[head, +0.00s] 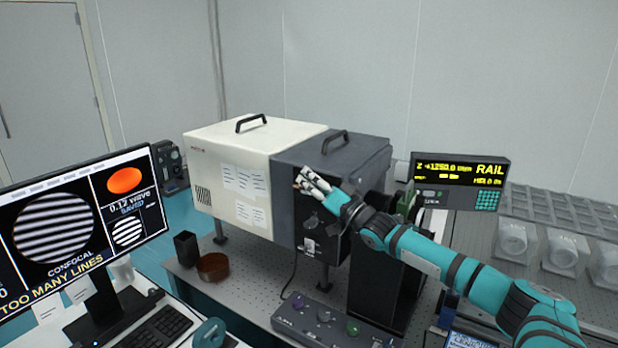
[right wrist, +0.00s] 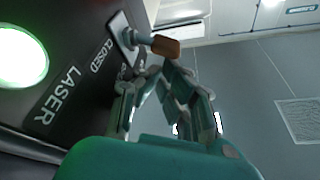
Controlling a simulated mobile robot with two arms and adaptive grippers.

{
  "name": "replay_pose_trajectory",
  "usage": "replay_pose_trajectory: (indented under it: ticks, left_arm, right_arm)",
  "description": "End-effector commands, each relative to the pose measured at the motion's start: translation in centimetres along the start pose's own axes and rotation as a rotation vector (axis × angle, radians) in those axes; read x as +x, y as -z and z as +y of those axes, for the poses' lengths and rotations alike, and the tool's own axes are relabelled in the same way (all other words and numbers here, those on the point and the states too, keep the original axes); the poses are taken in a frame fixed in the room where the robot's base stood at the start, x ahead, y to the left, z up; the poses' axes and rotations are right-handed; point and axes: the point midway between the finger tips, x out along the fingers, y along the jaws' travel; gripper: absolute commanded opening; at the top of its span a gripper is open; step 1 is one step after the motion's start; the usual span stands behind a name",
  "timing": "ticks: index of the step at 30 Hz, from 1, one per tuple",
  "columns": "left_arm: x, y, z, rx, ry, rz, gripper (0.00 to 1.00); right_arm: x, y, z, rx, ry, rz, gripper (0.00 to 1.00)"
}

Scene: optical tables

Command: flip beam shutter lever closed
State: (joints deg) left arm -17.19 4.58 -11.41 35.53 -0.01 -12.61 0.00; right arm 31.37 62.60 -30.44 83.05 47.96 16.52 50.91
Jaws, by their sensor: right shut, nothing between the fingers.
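The shutter lever has a metal shaft and a brown-orange grip (right wrist: 166,46). It sticks out from a small plate (right wrist: 121,33) on the dark laser panel, near the printed word CLOSED. I cannot tell for certain which position the lever is in. My right gripper (right wrist: 152,74) is shut and empty, its fingertips just beside the lever grip; whether they touch it is unclear. In the head view the right gripper (head: 312,184) is at the front face of the dark grey laser housing (head: 330,153) and hides most of the lever. My left gripper is not in view.
A round green light (right wrist: 20,57) glows on the panel. A black stand (head: 378,290) and a knob box (head: 325,318) stand below my right arm. A monitor (head: 80,235) is at left, a rail readout (head: 459,181) at right. A brown dish (head: 213,267) sits on the table.

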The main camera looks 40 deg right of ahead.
Motion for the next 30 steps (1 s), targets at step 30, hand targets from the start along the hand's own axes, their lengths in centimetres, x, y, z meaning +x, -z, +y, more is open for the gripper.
replay_pose_trajectory:
  ticks: [30]
  left_arm:
    - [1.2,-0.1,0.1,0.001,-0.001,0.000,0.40]
  right_arm:
    - [-0.1,-0.5,-0.2,-0.119,0.042,0.000,0.00]
